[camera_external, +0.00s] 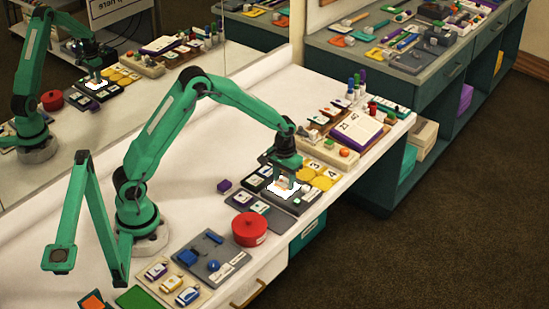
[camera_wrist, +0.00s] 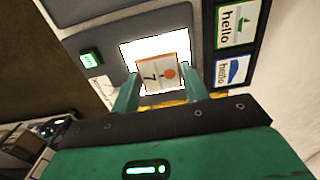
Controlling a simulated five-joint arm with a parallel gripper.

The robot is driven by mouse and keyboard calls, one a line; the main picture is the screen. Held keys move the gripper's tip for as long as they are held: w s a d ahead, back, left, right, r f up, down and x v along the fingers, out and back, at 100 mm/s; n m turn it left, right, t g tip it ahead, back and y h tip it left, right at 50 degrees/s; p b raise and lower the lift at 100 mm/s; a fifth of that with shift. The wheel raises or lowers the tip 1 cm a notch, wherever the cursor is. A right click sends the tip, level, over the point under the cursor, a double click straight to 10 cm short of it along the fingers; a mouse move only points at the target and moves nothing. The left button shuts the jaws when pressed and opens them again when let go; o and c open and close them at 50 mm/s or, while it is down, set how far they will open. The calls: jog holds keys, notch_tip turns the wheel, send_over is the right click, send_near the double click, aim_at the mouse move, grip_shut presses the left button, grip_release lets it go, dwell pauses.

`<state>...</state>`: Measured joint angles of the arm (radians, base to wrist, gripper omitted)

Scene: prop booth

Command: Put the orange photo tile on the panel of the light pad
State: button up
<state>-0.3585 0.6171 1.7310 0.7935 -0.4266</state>
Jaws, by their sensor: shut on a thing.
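My gripper (camera_external: 283,182) is at the light pad, and in the wrist view its two green fingers (camera_wrist: 160,78) are shut on the orange photo tile (camera_wrist: 152,70). The tile is pale with an orange border, an orange dot and a 7. It lies over the bright white panel (camera_wrist: 130,52) of the dark grey light pad (camera_wrist: 103,30). I cannot tell whether it touches the panel. In the external view the lit panel (camera_external: 283,194) shows around the fingers, and the pad's grey body (camera_external: 309,200) shows at the right.
A lit green button (camera_wrist: 90,59) is on the pad. Two "hello" cards (camera_wrist: 237,24) lie in a black holder beside it. A red round pot (camera_external: 249,229) stands close in front, and yellow numbered discs (camera_external: 322,182) lie just behind. A mirror runs along the left.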

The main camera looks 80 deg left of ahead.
jog(key=o, duration=1.1)
jog(key=shift+c, duration=0.2)
jog(key=shift+r, duration=3.85)
jog(key=shift+r, duration=0.1)
